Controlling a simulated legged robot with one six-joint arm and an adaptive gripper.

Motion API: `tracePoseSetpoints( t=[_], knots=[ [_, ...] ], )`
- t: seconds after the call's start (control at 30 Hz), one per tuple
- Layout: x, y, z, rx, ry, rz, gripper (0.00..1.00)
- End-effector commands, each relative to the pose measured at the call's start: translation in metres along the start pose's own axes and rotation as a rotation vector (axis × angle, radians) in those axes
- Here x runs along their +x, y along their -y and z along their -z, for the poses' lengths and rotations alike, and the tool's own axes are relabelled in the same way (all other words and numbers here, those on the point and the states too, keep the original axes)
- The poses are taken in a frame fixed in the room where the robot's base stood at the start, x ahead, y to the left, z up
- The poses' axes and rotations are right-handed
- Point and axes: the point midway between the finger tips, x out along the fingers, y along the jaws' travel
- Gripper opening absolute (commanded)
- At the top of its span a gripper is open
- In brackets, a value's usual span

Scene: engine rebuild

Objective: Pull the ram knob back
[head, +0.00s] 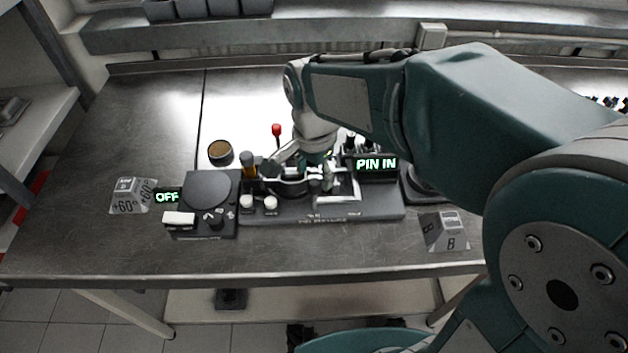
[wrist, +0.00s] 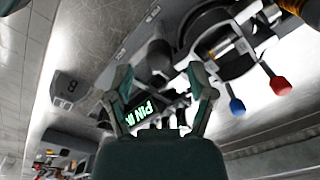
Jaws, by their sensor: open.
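A dark rounded knob (wrist: 159,56), which looks like the ram knob, shows in the wrist view just beyond and between my fingertips. My gripper (wrist: 157,76) is open, with its two fingers spread on either side of the line to that knob. I cannot tell whether a finger touches it. In the head view my gripper (head: 316,172) is low over the middle of the bench fixture (head: 370,208), and my arm hides part of it. The lit PIN IN display (wrist: 146,110) shows between my fingers, and also in the head view (head: 376,165).
A red-tipped lever (head: 276,129) stands behind the fixture; red (wrist: 280,86) and blue (wrist: 237,107) tips show in the wrist view. A black turntable unit (head: 208,190) with an OFF display (head: 167,197) is at left. The bench front (head: 300,258) is clear.

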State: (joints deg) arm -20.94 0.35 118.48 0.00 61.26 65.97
Motion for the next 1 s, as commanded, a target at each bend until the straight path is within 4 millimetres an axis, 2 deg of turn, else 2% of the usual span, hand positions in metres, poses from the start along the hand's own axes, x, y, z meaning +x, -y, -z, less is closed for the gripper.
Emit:
tracePoseSetpoints(
  t=[0.1,0.2,0.53,0.57,0.6,0.7,1.0],
  knots=[
    [0.018,0.000,0.000,0.000,0.001,-0.002,0.70],
    [0.025,0.000,0.000,0.000,0.000,0.000,0.70],
    [0.029,0.000,0.000,-0.001,-0.001,0.001,0.70],
    [0.029,0.000,0.000,-0.001,-0.001,0.001,0.57],
    [0.029,0.000,0.000,-0.001,-0.001,0.001,0.39],
    [0.029,0.000,0.000,-0.001,-0.001,0.002,0.00],
    [0.029,-0.005,0.007,0.003,-0.001,0.002,0.00]
  ],
)
